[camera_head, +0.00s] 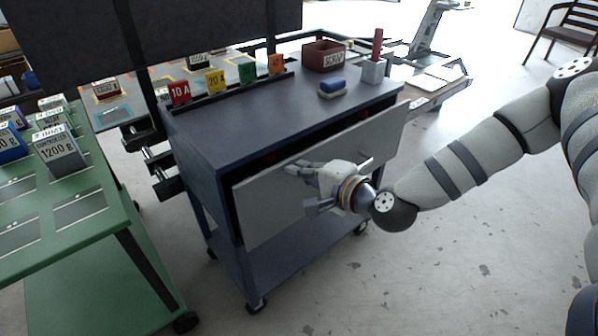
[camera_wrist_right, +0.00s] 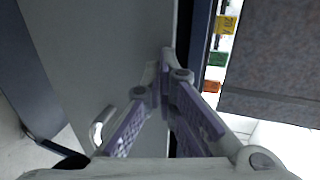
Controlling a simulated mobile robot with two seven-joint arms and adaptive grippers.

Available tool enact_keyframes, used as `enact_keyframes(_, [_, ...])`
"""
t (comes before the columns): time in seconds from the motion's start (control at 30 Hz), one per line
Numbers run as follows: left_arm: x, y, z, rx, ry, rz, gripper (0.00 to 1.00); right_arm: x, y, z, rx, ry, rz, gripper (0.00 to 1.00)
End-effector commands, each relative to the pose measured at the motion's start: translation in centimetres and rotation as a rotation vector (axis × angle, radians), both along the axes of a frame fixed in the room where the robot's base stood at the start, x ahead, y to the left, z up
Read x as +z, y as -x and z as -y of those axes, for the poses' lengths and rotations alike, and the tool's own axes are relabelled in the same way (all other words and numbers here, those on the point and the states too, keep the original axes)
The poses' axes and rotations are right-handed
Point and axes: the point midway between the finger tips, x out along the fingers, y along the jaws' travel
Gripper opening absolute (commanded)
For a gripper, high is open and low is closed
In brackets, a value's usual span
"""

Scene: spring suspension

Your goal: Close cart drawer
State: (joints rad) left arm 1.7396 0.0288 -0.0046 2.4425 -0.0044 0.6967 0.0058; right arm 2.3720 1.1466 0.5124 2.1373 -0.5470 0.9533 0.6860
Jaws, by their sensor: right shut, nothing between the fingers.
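The dark blue cart (camera_head: 260,125) stands in the middle of the head view. Its grey drawer front (camera_head: 275,205) stands out from the cart body, with a dark gap along its top and left edges, so the drawer is partly open. A small handle (camera_head: 365,158) is on the front's right part; a handle (camera_wrist_right: 100,125) also shows in the right wrist view. My right gripper (camera_head: 292,170) is shut and empty, in front of the drawer front and left of the handle. Its fingertips (camera_wrist_right: 168,68) overlap the panel's edge in the wrist view; I cannot tell if they touch. My left gripper is not in view.
On the cart top are coloured number cards (camera_head: 216,82), a dark red bin (camera_head: 323,56), a blue-topped block (camera_head: 332,87) and a grey holder (camera_head: 372,71). A green table (camera_head: 85,240) with labelled weights stands left. The floor at front right is clear.

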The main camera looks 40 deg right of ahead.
Motion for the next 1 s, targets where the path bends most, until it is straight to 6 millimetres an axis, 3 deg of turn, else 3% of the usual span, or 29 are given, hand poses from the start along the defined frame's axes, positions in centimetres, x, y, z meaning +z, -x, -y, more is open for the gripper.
enact_keyframes(0.4, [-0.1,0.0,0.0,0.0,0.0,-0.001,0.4,0.0,-0.6,-0.1,0.001,0.0,0.0,0.0])
enact_keyframes(0.7, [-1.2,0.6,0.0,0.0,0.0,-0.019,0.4,-0.2,-4.8,-0.4,0.002,0.002,-0.001,0.0])
enact_keyframes(1.0, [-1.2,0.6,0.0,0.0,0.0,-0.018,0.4,0.1,-5.2,-0.4,0.001,0.0,0.001,0.0])
